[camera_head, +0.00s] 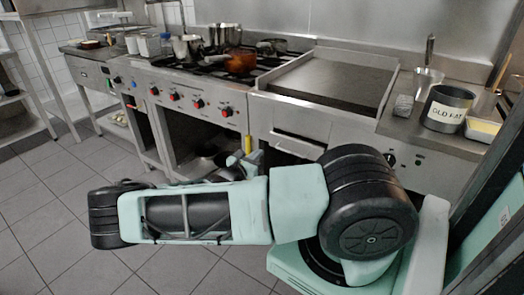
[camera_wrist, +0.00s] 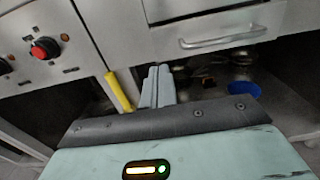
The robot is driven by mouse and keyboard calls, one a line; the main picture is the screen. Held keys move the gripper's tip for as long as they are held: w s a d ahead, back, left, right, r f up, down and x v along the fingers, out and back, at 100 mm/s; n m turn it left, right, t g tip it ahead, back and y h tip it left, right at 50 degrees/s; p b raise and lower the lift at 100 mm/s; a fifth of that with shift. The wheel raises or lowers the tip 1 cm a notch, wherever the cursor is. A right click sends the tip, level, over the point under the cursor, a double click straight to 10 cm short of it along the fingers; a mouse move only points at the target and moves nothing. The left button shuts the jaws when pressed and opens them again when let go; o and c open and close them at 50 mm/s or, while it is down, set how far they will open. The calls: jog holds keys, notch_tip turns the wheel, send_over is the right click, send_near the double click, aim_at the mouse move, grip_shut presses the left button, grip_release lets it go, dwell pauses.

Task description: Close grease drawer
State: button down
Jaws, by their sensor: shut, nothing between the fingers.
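The grease drawer (camera_head: 297,147) is a steel front set in the unit under the flat griddle, right of the stove. In the wrist view the drawer front (camera_wrist: 205,32) shows at the top with a curved bar handle across it. I cannot tell how far it stands out from the unit. My gripper (camera_head: 252,158) is low in front of the unit, left of the drawer. In the wrist view my gripper (camera_wrist: 157,82) has its fingers together and empty, below and left of the handle and apart from it.
A yellow upright piece (camera_wrist: 119,91) stands just left of my fingers. Red stove knobs (camera_wrist: 44,48) are further left. Under the drawer is an open shelf with a blue bowl (camera_wrist: 244,89) and pans. Tiled floor is free at left.

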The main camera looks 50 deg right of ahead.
jog(key=a, duration=0.6)
jog(key=n+y+b, duration=0.3)
jog(key=n+b, duration=0.4)
jog(key=n, duration=1.1)
send_near(276, 140)
jog(key=d+f, duration=0.2)
jog(key=d, duration=0.1)
jog(key=d+f, duration=0.1)
jog(key=shift+w+d, duration=0.2)
jog(key=shift+d, duration=0.15)
jog(key=shift+w+d+r, duration=0.1)
jog(key=shift+d, duration=0.65)
jog(key=d+p, duration=0.2)
jog(key=d, duration=0.1)
jog(key=shift+w+d+r, duration=0.1)
jog(key=shift+d+r, duration=0.05)
jog(key=shift+r, duration=0.05)
jog(key=shift+d+f+p, duration=0.15)
jog(key=shift+d+p, duration=0.2)
jog(key=shift+d, duration=0.05)
